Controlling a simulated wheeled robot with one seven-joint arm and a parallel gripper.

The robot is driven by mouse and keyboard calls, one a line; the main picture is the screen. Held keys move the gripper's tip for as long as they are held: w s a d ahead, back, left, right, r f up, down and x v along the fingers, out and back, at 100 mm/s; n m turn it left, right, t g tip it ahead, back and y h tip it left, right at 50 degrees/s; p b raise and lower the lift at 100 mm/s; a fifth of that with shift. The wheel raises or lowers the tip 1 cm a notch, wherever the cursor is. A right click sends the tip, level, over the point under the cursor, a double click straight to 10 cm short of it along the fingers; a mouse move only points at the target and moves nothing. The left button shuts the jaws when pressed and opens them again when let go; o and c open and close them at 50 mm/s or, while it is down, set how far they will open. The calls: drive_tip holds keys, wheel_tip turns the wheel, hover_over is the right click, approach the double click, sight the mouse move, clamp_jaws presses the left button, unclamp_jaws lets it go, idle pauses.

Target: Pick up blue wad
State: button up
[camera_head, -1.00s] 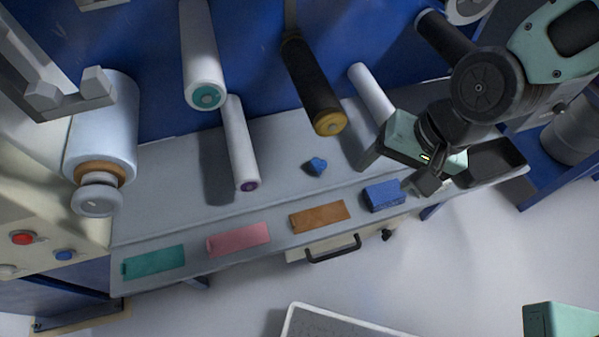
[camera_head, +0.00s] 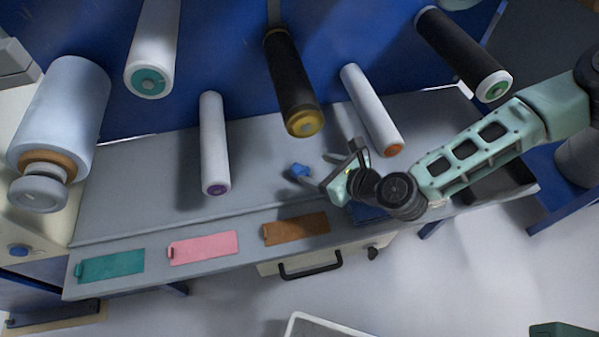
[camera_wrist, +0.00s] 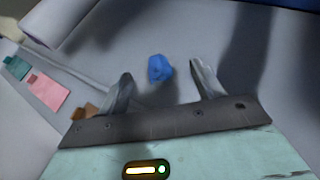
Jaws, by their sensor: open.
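The blue wad (camera_head: 299,170) is a small crumpled lump on the grey shelf, below the black roller with the yellow end. In the wrist view the blue wad (camera_wrist: 160,68) lies ahead of the fingertips, between their lines and nearer the left finger's side. My gripper (camera_head: 341,165) is just right of the wad in the head view. In the wrist view my gripper (camera_wrist: 163,75) has its two fingers spread apart with nothing between them.
Green (camera_head: 110,266), pink (camera_head: 204,247) and brown (camera_head: 297,229) flat pieces lie along the shelf's front strip. Several rollers hang above, including the black one with a yellow end (camera_head: 292,85) and a white one with an orange end (camera_head: 371,108). Bare shelf lies left of the wad.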

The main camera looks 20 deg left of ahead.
sight(300, 167)
drive_tip(key=x, duration=0.4)
drive_tip(key=s+x, duration=0.1)
drive_tip(key=x, duration=0.1)
drive_tip(key=shift+w+a+f, duration=0.2)
drive_tip(key=shift+a+f, duration=0.15)
drive_tip(key=shift+f, duration=0.05)
drive_tip(key=c, duration=1.2)
drive_tip(key=shift+c, duration=0.3)
